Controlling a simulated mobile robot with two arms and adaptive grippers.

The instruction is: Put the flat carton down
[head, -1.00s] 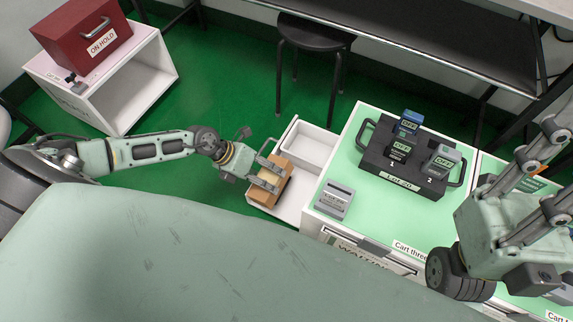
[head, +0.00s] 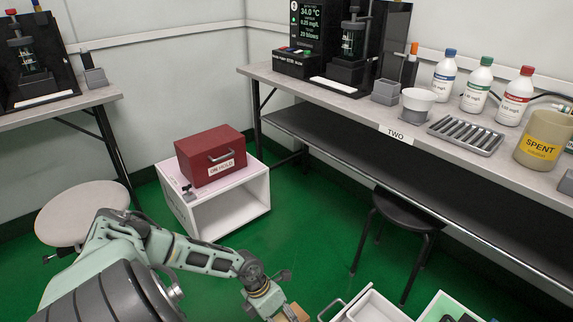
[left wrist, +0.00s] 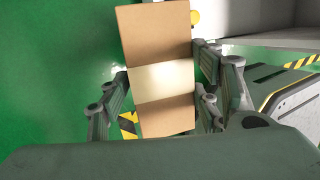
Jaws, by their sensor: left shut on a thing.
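The flat carton (left wrist: 163,35) is brown with a pale band across its middle. In the left wrist view it lies between the fingers of my left gripper (left wrist: 163,88), which is shut on it. In the head view my left gripper (head: 272,306) is at the bottom edge, and only a corner of the carton (head: 298,313) shows. The carton's underside is hidden, and I cannot tell whether it touches anything below. My right gripper is not in view.
A white open drawer with a handle (head: 334,308) is right of the carton, cut off by the frame. A red ON HOLD box (head: 211,157) stands on a white open-fronted unit (head: 232,208). A black stool (head: 402,213) stands under the bench. Green floor lies between.

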